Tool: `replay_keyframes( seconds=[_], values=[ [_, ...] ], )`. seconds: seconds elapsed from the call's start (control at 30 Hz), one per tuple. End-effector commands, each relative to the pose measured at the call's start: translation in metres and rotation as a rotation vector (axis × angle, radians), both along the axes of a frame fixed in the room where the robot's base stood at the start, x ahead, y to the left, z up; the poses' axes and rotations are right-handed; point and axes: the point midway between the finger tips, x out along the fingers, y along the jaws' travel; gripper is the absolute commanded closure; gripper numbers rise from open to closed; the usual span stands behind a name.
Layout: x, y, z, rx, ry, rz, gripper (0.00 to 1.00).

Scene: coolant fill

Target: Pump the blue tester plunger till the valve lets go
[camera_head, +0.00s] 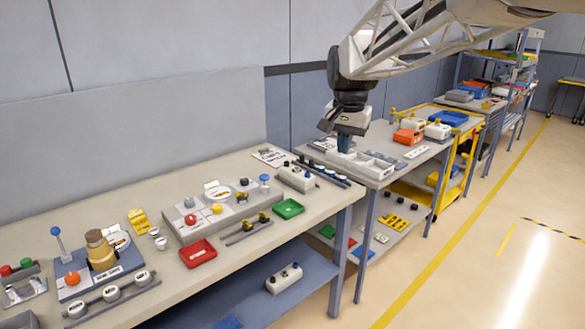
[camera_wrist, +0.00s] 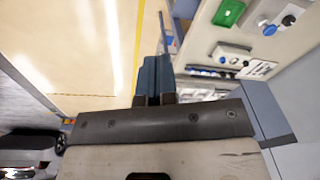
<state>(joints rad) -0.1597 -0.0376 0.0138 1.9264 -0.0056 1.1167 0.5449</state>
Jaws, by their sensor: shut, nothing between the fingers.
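Two blue knobs could be the plunger, and I cannot tell which. One is a blue ball on a thin upright rod (camera_head: 57,240) on a blue-based device (camera_head: 75,288) at the left of the near bench. That device also carries a brass-coloured neck, a dial and an orange knob. The other is a blue knob (camera_head: 264,179) at the right end of a grey block (camera_head: 222,212) with dials and a red knob. My gripper (camera_head: 345,144) is over the farther bench, right of both and apart from them. In the wrist view its dark blue fingers (camera_wrist: 153,80) are together and empty.
A red tray (camera_head: 198,253) and a green tray (camera_head: 288,208) lie along the near bench's front. A white box with knobs (camera_head: 297,178) stands by its right end. The farther bench (camera_head: 376,181) holds grey trays and an orange bin (camera_head: 408,137). Open floor lies right.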

Motion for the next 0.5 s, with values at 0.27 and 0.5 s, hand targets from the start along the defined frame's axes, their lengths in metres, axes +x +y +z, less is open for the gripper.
replay_keyframes(
  seconds=[0.27, 0.5],
  values=[
    [0.051, 0.026, 0.000, 0.006, 0.018, -0.048, 1.00],
    [0.093, 0.051, -0.003, 0.011, 0.032, -0.092, 1.00]
  ],
)
